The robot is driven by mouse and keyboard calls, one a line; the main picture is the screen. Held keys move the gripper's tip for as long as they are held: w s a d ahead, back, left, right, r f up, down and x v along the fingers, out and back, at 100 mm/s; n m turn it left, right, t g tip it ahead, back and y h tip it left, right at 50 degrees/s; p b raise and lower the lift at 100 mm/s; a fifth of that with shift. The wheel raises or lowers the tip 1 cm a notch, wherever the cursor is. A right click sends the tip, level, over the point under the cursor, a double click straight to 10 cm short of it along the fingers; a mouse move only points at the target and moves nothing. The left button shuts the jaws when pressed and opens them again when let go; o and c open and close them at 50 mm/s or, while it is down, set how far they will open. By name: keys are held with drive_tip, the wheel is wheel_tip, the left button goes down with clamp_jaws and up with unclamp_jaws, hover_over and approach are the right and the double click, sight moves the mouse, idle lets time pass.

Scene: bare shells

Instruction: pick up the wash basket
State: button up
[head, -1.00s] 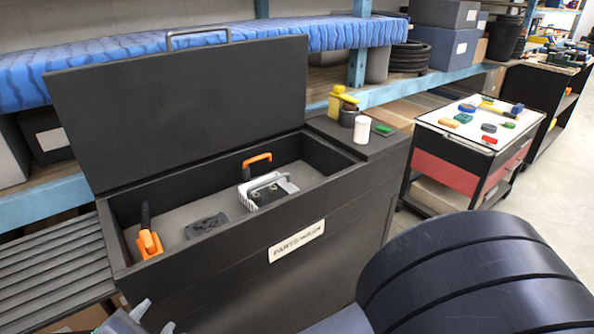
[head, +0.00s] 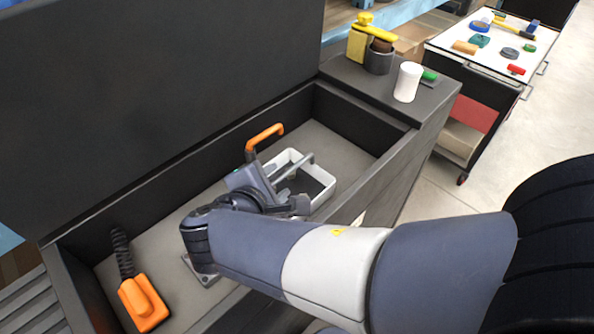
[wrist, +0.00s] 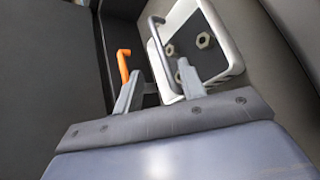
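The wash basket (head: 326,199), a white tray with a grey bar handle, sits on the floor of the parts washer (head: 220,160). In the wrist view the basket (wrist: 225,45) shows hex nuts inside and its handle (wrist: 155,50) upright. My gripper (head: 283,188) is at the basket's left side, partly hidden by its own body in the head view. In the wrist view my gripper (wrist: 160,82) is open, with one finger either side of the handle's near end in the picture. I cannot tell whether the fingers touch the handle.
An orange hook (head: 265,137) rises behind the basket. The raised lid (head: 150,80) stands behind. A white cup (head: 408,82) and yellow bottle (head: 357,42) stand on the right ledge.

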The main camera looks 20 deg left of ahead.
sight(289, 172)
drive_tip(key=x, duration=0.7)
drive_tip(key=shift+w+d+f, duration=0.1)
drive_tip(key=shift+w+f, duration=0.15)
clamp_jaws()
idle(0.6)
